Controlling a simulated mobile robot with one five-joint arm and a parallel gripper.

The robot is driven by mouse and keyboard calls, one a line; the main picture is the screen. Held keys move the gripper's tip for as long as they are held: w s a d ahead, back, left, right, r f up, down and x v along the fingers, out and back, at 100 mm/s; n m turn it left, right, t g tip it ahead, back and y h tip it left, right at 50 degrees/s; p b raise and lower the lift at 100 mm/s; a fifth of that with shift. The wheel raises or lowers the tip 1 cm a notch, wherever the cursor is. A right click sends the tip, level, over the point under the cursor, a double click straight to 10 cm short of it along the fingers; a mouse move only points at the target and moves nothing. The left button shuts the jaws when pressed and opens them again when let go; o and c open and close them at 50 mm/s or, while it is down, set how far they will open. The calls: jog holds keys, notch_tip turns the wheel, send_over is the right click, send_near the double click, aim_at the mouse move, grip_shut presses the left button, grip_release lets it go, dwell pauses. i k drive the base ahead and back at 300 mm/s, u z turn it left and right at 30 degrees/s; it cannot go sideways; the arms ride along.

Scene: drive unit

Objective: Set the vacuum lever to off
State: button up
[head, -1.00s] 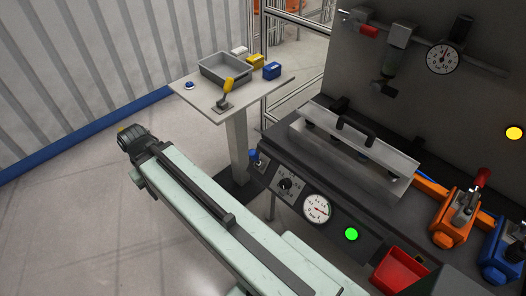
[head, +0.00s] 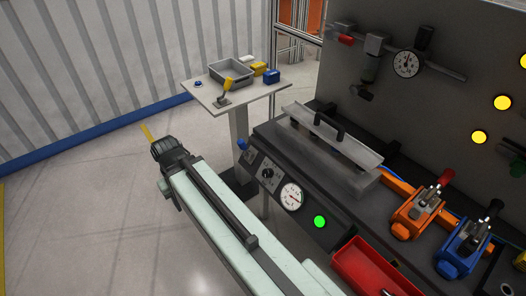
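No lever in view carries a label I can read as vacuum. A small lever with a blue grip (head: 242,144) stands at the left end of the dark console, beside a black rotary knob (head: 267,174) and a round white gauge (head: 291,197). A lever with a yellow handle (head: 228,85) stands tilted on the small side table (head: 254,97). My gripper (head: 147,132) is at the far end of my pale green arm, over the floor left of the console and apart from both levers. A thin yellow part shows at its tip; its fingers are too small to read.
A grey bin (head: 231,71) and small yellow and blue boxes stand on the side table. Orange (head: 416,212) and blue (head: 464,246) clamps and a red tray (head: 372,268) are at the right. A green lamp (head: 319,221) is lit. The floor at left is clear.

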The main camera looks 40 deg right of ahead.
aim_at(242, 144)
jog(key=u, duration=0.15)
jog(key=i, duration=0.85)
jog(key=z, duration=0.05)
